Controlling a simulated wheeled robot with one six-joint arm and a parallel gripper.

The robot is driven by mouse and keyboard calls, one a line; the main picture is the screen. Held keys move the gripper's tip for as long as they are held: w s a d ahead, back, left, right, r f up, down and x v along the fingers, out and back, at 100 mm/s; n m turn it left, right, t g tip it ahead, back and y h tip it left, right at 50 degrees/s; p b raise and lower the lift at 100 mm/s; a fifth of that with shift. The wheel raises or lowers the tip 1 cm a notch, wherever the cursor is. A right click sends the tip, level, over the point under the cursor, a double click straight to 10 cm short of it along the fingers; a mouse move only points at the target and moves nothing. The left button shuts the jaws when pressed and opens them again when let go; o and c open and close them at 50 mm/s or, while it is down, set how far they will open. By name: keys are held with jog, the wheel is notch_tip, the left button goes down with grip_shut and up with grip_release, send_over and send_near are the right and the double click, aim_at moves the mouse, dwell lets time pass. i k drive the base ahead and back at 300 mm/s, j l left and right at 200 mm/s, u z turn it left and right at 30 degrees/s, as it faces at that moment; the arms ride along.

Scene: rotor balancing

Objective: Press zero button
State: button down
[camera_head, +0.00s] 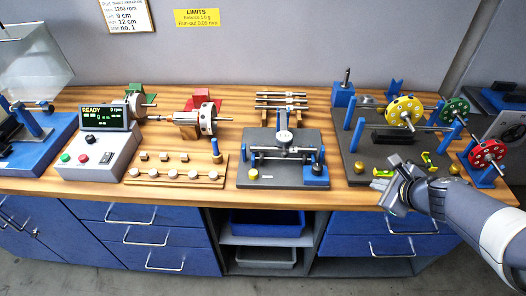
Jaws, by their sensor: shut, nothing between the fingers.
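No button carries a label I can read as zero. The grey control box (100,150) at the left has a lit display (104,118) reading READY and 0 rpm. A green button (66,157), a red button (83,158) and a black switch (106,157) sit on its sloped face. The dial gauge stand (284,175) in the middle has a yellow knob (253,174) at its front left and a blue block (317,171) at its front right. My gripper (384,190) is shut and empty at the front edge of the right-hand dark plate, far right of the control box.
The dark plate (362,157) at the right carries rods, a yellow wheel (404,112) and small yellow parts. A red wheel (487,152) and a green wheel (454,110) stand near my arm. A wooden weight rack (140,179) lies beside the control box. Bare wood shows between stations.

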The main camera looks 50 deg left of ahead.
aim_at(253, 173)
jog(key=k+j, duration=0.1)
jog(key=j, duration=0.25)
jog(key=k+j+z, duration=0.1)
jog(key=j, duration=0.3)
jog(key=k+j, duration=0.15)
jog(key=j, duration=0.2)
jog(key=k+j, duration=0.1)
jog(key=j, duration=0.25)
jog(key=k+j+z, duration=0.1)
jog(key=j, duration=0.3)
